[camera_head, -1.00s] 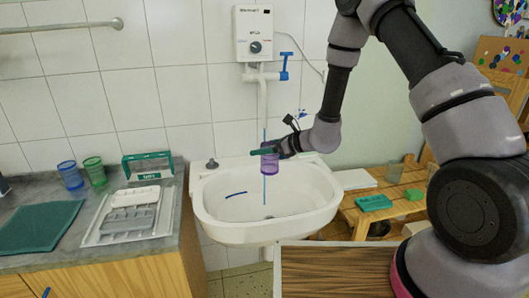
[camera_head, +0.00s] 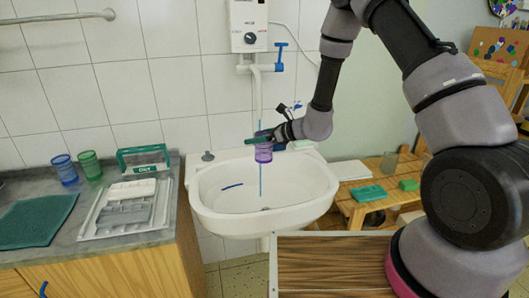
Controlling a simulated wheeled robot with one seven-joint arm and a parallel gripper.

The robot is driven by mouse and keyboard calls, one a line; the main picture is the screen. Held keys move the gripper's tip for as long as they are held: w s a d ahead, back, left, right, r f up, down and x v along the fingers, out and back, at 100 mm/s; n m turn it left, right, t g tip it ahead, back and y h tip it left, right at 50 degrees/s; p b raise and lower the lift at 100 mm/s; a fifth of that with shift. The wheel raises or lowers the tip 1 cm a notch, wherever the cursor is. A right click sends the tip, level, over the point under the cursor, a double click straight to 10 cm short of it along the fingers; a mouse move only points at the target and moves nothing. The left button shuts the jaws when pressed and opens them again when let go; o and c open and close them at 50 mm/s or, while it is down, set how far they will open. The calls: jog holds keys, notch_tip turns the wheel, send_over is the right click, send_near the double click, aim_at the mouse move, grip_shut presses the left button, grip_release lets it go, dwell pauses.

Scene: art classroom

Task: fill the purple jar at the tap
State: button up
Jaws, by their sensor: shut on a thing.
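The purple jar (camera_head: 263,154) is upright over the basin of the white sink (camera_head: 208,214). My gripper (camera_head: 264,140) is shut on it near its top, with the dark fingers hiding part of the jar. The tap (camera_head: 265,68) with a blue handle is on the wall below the water heater, and its spout hangs above the jar. A thin blue stream (camera_head: 261,186) shows above and below the jar, in line with it. I cannot tell whether it enters the jar or passes behind it, and the jar's inside is hidden.
On the left counter stand a blue cup (camera_head: 65,170), a green cup (camera_head: 91,166), a green-framed rack (camera_head: 143,159), a grey tray (camera_head: 125,208) and a green mat (camera_head: 36,220). A wooden bench (camera_head: 352,207) stands right of the sink.

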jog(key=shift+w+a, duration=0.25)
jog(key=shift+w, duration=0.65)
jog(key=shift+w+a, duration=0.3)
jog(key=shift+w, duration=0.65)
jog(key=shift+w+a, duration=0.25)
jog(key=shift+w, duration=0.65)
dwell(5.2)
